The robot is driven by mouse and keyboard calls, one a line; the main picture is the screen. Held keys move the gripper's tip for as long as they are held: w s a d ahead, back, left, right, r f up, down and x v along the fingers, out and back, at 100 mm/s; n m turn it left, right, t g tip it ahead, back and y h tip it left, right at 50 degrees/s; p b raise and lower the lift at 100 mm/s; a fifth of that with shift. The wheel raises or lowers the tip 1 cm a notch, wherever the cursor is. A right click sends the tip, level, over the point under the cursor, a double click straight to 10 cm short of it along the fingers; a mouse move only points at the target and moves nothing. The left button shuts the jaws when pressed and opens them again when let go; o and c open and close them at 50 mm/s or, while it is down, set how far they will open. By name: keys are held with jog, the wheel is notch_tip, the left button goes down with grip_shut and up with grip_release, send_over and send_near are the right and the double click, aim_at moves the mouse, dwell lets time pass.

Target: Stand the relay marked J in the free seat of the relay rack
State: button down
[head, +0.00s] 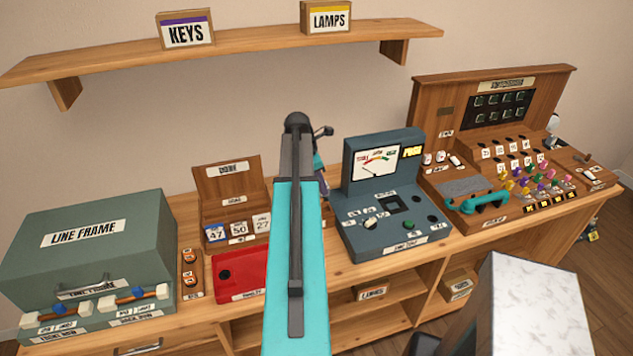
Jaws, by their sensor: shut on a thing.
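My teal arm reaches forward over the bench, and its dark wrist hides most of my gripper (320,170). A small part of the gripper shows just right of the wrist. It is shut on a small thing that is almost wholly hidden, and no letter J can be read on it. The gripper is between the wooden card box (228,180) and the grey-blue meter box (385,195), above the bench. I cannot pick out the relay rack or its free seat with certainty.
A closed green LINE FRAME case (90,240) stands at left, a red box (240,275) beside it. A wooden switchboard (500,150) with a teal handset (484,200) stands at right. A shelf (240,45) is above. A pale-topped block (530,300) is at front right.

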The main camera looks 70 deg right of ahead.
jog(key=shift+w, duration=0.1)
jog(key=shift+f, duration=0.1)
jog(key=shift+f+b, duration=1.65)
jog(key=shift+f, duration=1.2)
jog(key=shift+f+p, duration=0.1)
jog(key=shift+p, duration=0.5)
dwell(0.5)
jog(key=shift+f, duration=0.65)
dwell(0.7)
jog(key=c, duration=1.2)
grip_release()
